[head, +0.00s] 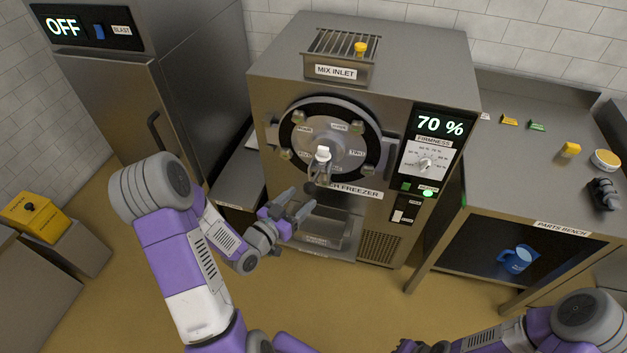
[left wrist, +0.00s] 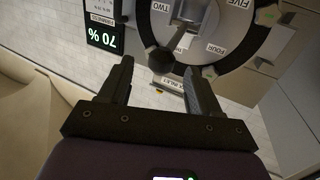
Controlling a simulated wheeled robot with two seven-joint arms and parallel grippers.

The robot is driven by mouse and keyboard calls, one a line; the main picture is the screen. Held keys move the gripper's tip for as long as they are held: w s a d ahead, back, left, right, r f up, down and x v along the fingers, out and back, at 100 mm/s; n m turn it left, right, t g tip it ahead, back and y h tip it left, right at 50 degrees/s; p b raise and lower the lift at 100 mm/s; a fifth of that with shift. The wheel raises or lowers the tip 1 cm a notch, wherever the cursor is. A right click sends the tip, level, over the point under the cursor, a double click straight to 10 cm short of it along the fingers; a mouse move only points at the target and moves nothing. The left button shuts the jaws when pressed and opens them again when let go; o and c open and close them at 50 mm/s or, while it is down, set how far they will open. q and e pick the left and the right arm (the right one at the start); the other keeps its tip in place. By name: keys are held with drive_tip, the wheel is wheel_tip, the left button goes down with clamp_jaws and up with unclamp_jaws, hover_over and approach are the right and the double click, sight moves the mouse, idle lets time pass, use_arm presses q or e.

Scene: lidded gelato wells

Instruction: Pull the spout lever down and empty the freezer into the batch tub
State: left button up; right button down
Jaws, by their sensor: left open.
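The batch freezer (head: 290,100) is a grey steel machine in the middle of the head view, with a round door (head: 310,130) held by several knobs. A spout (head: 323,155) with a white top sits at the door's lower middle, with a dark ball-like end below it. The spout also shows in the left wrist view (left wrist: 188,14). My left gripper (head: 299,200) is open and empty, just below and in front of the spout, apart from it as far as I can tell. A recess with a label shows below the door, partly behind my gripper. I cannot make out the batch tub.
The display (head: 441,123) reads 70 %, above a firmness dial (head: 425,163). A green light (head: 428,193) is lit. The parts bench (head: 520,180) stands right, with a blue jug (head: 516,259) underneath. A blast cabinet (head: 95,90) reading OFF stands left.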

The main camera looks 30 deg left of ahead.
sight(314, 182)
use_arm(q)
drive_tip(key=shift+w+a+r, duration=0.1)
drive_tip(key=shift+a+r, duration=0.05)
drive_tip(key=shift+r, duration=0.4)
drive_tip(key=w, duration=0.4)
drive_tip(key=w+d, duration=0.1)
drive_tip(key=w, duration=0.2)
drive_tip(key=shift+d, duration=0.1)
clamp_jaws()
